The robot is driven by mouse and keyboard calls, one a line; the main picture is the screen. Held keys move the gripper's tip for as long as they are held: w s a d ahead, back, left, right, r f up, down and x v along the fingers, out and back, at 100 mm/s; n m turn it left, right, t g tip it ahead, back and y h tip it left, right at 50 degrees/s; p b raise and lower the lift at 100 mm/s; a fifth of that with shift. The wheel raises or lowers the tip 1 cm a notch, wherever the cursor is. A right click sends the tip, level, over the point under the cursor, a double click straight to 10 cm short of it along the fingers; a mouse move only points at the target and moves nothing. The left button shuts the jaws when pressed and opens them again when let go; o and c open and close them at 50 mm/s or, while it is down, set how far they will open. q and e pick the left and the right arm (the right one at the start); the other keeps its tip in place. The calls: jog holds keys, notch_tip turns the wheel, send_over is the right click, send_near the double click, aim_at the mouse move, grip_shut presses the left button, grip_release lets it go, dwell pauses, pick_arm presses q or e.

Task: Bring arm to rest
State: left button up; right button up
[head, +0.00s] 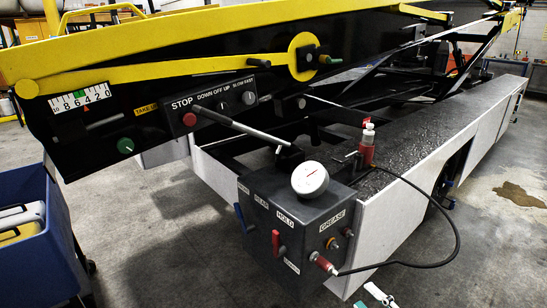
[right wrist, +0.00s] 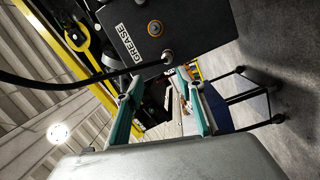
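My right gripper (head: 376,295) shows only as pale and teal fingertips at the bottom edge of the head view, low in front of the loader. In the right wrist view its two teal fingers (right wrist: 159,80) are spread apart with nothing between them. The dark control box (head: 290,215) is beyond and above it, apart from the fingers. A black hose (head: 440,262) runs from the red-ended fitting at the box's GREASE label to the red fitting (head: 367,145) on top. I cannot make out my left gripper.
The belt loader (head: 440,140) fills the middle, with a yellow rail (head: 150,72) and a STOP panel (head: 190,118). A blue cart (head: 40,250) holding cases stands at the left. Grey floor (head: 490,270) is clear at the right, apart from a brown stain (head: 520,196).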

pick_arm(q)
jog(key=shift+n, duration=0.4)
jog(key=s+r+p, duration=0.1)
jog(key=p, duration=0.3)
jog(key=s+r+p, duration=0.1)
jog(key=r+p, duration=0.1)
jog(key=p, duration=0.2)
jog(key=shift+s+r, duration=0.1)
jog(key=shift+s, duration=0.15)
pick_arm(e)
jog(key=s+a+f+m+g+h, duration=0.1)
jog(key=s+f+m+g+h, duration=0.1)
jog(key=s+m, duration=0.3)
jog(key=s+a+f+m+g+h, duration=0.1)
jog(key=s+f+m, duration=0.3)
jog(key=s, duration=0.6)
jog(key=s+a+f+m+g+h, duration=0.2)
jog(key=s+a+f+m+h, duration=0.1)
jog(key=s+m, duration=0.4)
jog(key=shift+s+a+m+g, duration=0.15)
jog(key=shift+s+m+g, duration=0.15)
jog(key=shift+s, duration=0.5)
